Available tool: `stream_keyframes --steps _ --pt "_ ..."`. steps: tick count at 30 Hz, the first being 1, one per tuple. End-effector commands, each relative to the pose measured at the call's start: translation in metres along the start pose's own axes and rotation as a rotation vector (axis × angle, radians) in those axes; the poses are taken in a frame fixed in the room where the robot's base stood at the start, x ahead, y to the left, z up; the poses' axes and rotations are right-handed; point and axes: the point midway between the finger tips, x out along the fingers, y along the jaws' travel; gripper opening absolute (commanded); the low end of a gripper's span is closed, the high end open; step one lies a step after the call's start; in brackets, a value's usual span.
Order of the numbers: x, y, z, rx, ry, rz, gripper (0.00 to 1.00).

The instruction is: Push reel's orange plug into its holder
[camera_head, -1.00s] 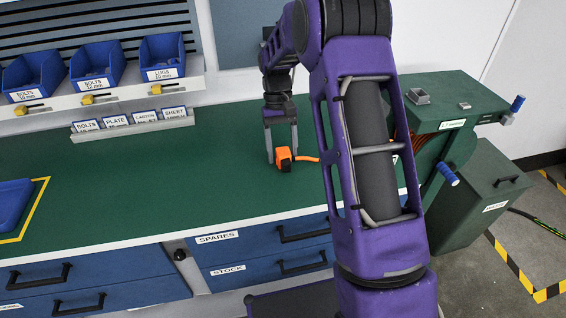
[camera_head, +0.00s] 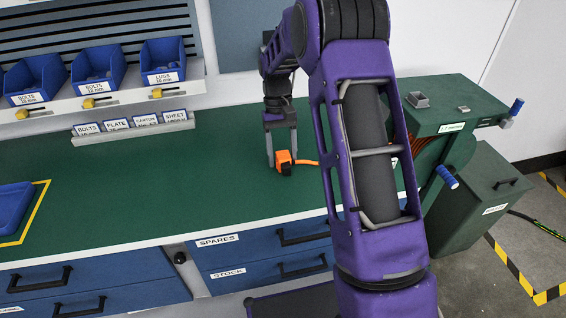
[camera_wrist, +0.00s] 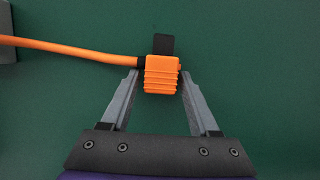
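The orange plug (camera_head: 284,160) is on or just above the green bench top, with its orange cable running off toward the reel. My gripper (camera_head: 281,160) points down with one finger on each side of the plug. In the wrist view the ribbed plug (camera_wrist: 162,75) sits between the fingertips (camera_wrist: 161,76), with narrow gaps at its sides, so the fingers look open around it. A black piece sticks out beyond the plug. The reel (camera_head: 432,152) is in a green stand at the right, partly behind my arm. A grey square fitting (camera_head: 417,100) on the stand's top may be the holder; I cannot tell.
Blue bins (camera_head: 98,65) stand on a shelf at the back left, above a label rack (camera_head: 132,125). A blue tray (camera_head: 14,205) lies inside yellow tape at the left. The bench between tray and plug is clear. A green bin (camera_head: 470,205) stands below the reel.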

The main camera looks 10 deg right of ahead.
Motion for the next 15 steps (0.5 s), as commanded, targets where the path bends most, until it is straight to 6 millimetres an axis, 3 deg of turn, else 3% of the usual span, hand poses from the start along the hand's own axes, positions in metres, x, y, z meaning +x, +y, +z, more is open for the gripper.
stream_keyframes --steps 1,9,15 --pt "0.0000 0.0000 0.0000 0.000 0.000 0.000 0.51" --pt "-0.0001 0.0000 0.0000 0.000 0.000 0.000 0.02" --pt "-0.0006 0.0000 0.0000 0.000 0.001 0.000 0.00"
